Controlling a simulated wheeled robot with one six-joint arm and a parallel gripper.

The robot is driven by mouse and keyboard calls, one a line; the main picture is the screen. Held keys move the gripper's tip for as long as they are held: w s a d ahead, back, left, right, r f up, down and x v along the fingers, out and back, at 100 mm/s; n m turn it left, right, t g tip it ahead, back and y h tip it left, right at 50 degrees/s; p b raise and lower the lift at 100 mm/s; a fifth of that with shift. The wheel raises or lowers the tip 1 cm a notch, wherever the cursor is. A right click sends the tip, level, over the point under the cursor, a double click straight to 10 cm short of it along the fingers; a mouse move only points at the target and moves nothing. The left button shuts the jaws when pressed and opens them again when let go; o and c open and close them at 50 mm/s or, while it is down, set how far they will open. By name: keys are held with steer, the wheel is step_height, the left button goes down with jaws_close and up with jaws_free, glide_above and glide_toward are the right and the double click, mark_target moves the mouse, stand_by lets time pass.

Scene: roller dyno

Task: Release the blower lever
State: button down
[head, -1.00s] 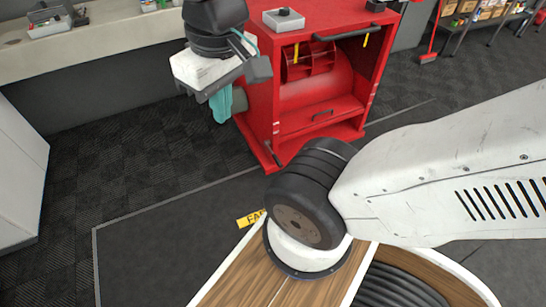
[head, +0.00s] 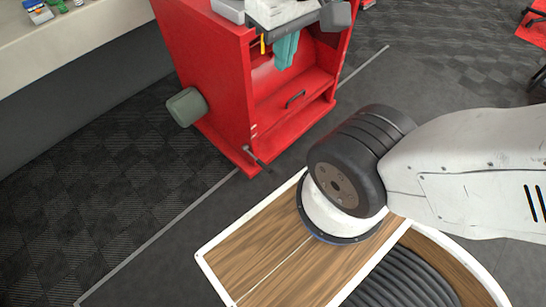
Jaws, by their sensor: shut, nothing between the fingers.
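The blower is a red cabinet (head: 215,80) standing on the dark floor at the top middle of the head view. A thin dark lever (head: 257,159) sticks out low at its front left corner, by the base. My gripper (head: 282,64) shows at the top, its teal fingers pointing down, shut and empty. It overlaps the cabinet's open front, well above the lever. I cannot tell whether it touches the cabinet. The fan seen in the opening earlier is now mostly hidden or out of frame.
A grey-green cylinder (head: 187,107) juts from the blower's left side. A black handle (head: 296,98) sits on its lower front panel. A pale counter (head: 75,45) with small items runs along the upper left. Dark floor lies free left of the blower.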

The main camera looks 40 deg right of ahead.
steer(key=shift+w+d, duration=0.35)
steer(key=shift+d, duration=0.05)
